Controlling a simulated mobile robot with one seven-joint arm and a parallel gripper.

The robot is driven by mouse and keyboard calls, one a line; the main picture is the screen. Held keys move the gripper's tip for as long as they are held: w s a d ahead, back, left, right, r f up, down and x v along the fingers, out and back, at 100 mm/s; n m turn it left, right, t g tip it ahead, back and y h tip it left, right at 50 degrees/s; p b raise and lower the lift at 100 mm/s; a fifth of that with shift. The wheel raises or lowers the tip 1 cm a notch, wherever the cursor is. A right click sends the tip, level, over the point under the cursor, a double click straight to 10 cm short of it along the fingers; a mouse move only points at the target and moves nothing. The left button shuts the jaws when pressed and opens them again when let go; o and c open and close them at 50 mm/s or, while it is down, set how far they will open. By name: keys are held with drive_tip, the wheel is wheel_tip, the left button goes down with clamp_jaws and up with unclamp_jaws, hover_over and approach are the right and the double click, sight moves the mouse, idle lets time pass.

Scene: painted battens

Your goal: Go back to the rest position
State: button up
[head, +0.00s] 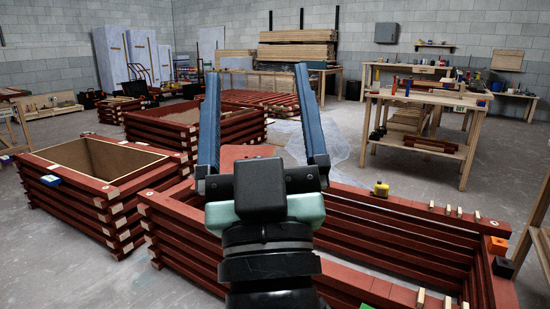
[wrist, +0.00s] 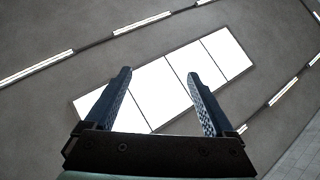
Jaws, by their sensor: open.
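My gripper (head: 261,125) stands raised in the middle of the head view, with its two long blue fingers spread wide apart and pointing up. Nothing is between the fingers. In the wrist view my gripper (wrist: 158,95) is also open and empty, and it faces the ceiling, where a bright white light panel (wrist: 225,52) shows behind the fingers. The gripper rises in front of a stack of red battens (head: 400,225) laid as an open rectangular frame. It appears above that frame and apart from it.
A second red batten stack (head: 90,200) is at the left, and another (head: 180,135) stands behind. A wooden workbench (head: 425,97) with tools is at the right. A yellow item (head: 381,188) and small wooden blocks sit on the front frame's rim.

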drive_tip(key=s+d+r+m+t+h, duration=0.1)
drive_tip(key=s+r+m+h, duration=0.2)
drive_tip(key=s+r, duration=0.4)
wheel_tip(320, 180, up, 38)
drive_tip(key=p, duration=3.7)
drive_tip(key=shift+d+f+p, duration=0.15)
drive_tip(key=shift+d+p, duration=0.05)
drive_tip(key=shift+p, duration=0.2)
drive_tip(key=shift+o, duration=0.9)
